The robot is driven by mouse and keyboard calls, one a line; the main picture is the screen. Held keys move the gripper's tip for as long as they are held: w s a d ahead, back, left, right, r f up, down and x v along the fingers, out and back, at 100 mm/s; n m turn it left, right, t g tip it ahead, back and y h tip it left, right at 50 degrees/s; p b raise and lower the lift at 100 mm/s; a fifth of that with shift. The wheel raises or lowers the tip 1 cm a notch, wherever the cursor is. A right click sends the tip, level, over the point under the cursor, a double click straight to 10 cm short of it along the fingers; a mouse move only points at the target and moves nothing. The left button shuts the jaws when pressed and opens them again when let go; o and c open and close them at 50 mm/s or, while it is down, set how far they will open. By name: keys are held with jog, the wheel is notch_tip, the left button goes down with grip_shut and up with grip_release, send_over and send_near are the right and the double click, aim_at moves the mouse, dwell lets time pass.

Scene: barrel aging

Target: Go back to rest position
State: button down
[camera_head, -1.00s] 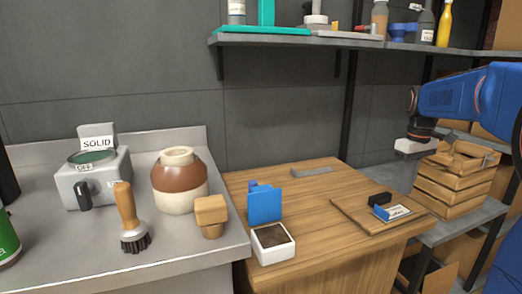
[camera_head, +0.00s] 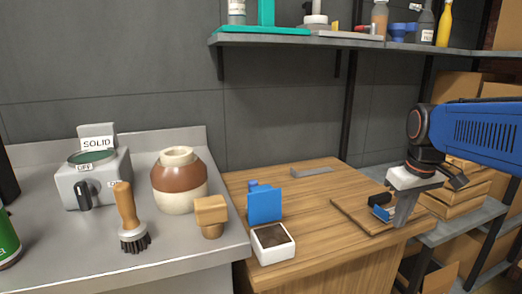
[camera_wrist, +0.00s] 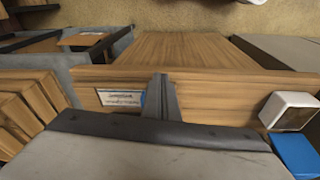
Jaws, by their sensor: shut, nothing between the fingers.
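My gripper (camera_head: 401,222) is at the right in the head view, at the end of my blue arm. Its grey fingers are together, point down and hold nothing. They hang in front of the right end of the wooden table (camera_head: 300,190) and hide part of the small board (camera_head: 350,209) and the label there. In the wrist view, the closed fingers (camera_wrist: 161,80) stick up in the middle, against the table's side. A white label (camera_wrist: 119,97) shows just left of them.
A white container (camera_head: 272,252) and a blue block (camera_head: 264,205) stand at the table's left end. Wooden crates (camera_head: 455,205) sit on the shelf behind my gripper. The counter at left holds a jar (camera_head: 180,200), a brush (camera_head: 127,205) and a mallet (camera_head: 211,210). An upper shelf (camera_head: 300,41) spans the wall.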

jog(key=s+a+f+m+t, duration=0.1)
jog(key=s+a+f, duration=0.2)
jog(key=s+f, duration=0.2)
jog(key=s+a+f+m+t, duration=0.1)
jog(key=s+a+f, duration=0.2)
jog(key=s, duration=0.8)
notch_tip(320, 180, down, 2)
jog(key=shift+s+f+t, duration=0.1)
jog(key=shift+s+t, duration=0.05)
jog(key=shift+t, duration=0.15)
